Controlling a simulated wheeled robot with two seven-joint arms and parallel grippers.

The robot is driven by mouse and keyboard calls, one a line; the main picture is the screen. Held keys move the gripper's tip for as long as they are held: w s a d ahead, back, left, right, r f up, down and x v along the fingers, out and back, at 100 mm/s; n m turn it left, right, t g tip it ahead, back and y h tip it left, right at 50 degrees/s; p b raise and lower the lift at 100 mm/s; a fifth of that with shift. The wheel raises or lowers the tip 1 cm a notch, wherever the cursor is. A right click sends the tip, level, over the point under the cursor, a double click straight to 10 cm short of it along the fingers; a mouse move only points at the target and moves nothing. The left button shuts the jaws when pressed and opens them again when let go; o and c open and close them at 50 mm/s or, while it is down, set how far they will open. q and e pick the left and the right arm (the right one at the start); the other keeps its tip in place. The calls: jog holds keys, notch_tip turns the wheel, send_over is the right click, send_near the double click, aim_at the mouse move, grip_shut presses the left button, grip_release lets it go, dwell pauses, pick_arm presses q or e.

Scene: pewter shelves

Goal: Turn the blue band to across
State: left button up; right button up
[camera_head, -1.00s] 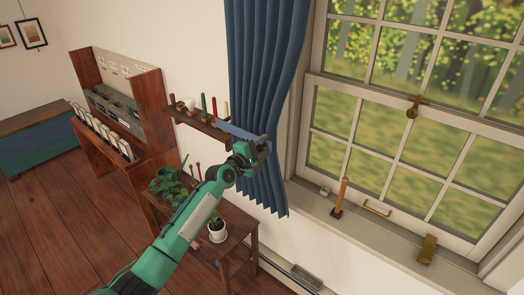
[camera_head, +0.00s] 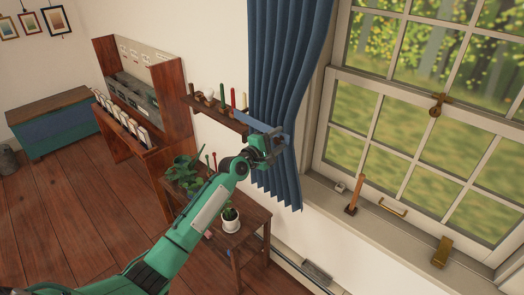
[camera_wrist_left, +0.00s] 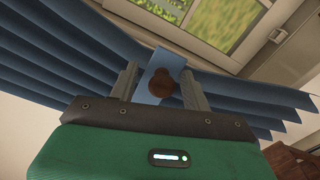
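The blue band (camera_head: 256,122) is a flat strip that runs from above the small wall shelf to the front of the blue curtain (camera_head: 285,85). In the left wrist view the band (camera_wrist_left: 163,62) lies between my two fingers, with a round brown knob (camera_wrist_left: 164,82) on its face. My left gripper (camera_head: 268,143) is at the band's right end, against the curtain. The band's far end and mounting are partly hidden. My right gripper is not in view.
The wall shelf (camera_head: 208,114) with several coloured sticks is close left of the gripper. Below stands a plant table (camera_head: 258,215) with a white pot (camera_head: 231,224). The windowsill (camera_head: 325,196) at right holds an upright wooden handle (camera_head: 355,194) and brass pieces.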

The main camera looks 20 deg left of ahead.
pick_arm(q)
jog(key=b+v, duration=0.3)
jog(key=v, duration=0.9)
jog(key=shift+s+a, duration=0.2)
jog(key=shift+s, duration=0.1)
